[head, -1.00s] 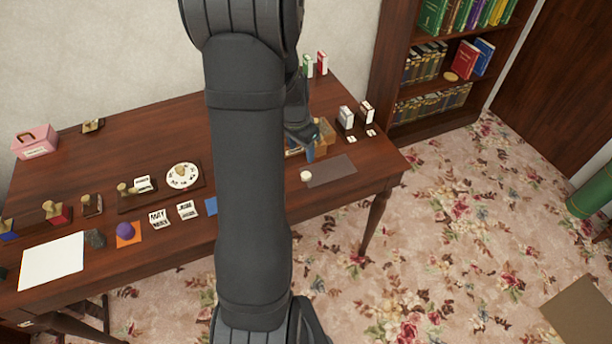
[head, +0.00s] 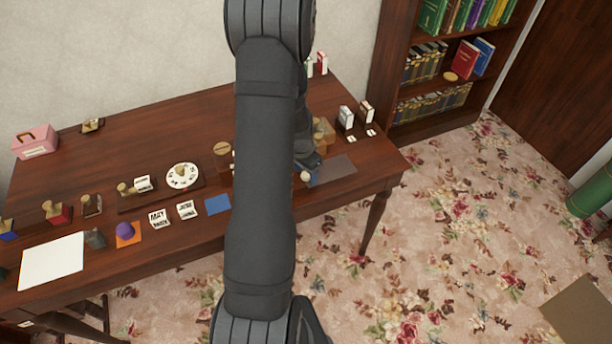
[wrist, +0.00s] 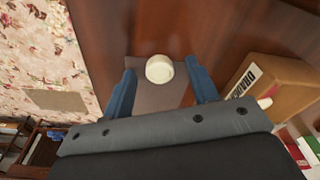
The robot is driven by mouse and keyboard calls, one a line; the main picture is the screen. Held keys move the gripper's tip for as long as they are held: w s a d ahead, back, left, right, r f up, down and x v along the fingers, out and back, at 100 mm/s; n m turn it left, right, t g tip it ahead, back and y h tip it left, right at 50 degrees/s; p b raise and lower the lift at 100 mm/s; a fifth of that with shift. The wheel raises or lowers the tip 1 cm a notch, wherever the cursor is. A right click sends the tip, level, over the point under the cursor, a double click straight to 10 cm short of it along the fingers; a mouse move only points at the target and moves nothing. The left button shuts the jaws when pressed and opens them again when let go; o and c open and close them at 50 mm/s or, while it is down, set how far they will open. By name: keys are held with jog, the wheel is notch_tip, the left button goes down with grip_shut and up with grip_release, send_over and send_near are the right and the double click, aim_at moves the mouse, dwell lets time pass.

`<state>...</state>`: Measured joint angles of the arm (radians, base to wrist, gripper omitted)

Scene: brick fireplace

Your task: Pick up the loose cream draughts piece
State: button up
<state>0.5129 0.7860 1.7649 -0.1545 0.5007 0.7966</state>
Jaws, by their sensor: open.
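The loose cream draughts piece (wrist: 159,69) is a small round disc lying at the near edge of a grey-brown mat (wrist: 150,96) on the table. In the wrist view it sits between my two blue fingertips, with gaps on both sides, so nothing is held. In the head view the piece (head: 305,176) shows beside my gripper (head: 308,163), which is partly hidden behind my arm. My gripper (wrist: 160,85) is open around or above the piece; its exact height over the table is hard to tell.
A wooden box with dark lettering (wrist: 262,92) stands close to the right finger in the wrist view. Small upright boxes (head: 346,115) stand behind the mat. Stamps, cards and a white dial (head: 182,176) cover the table's left. The table's right front corner is bare.

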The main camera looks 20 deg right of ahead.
jog(key=c, duration=1)
jog(key=shift+c, duration=0.2)
jog(key=shift+r, duration=0.1)
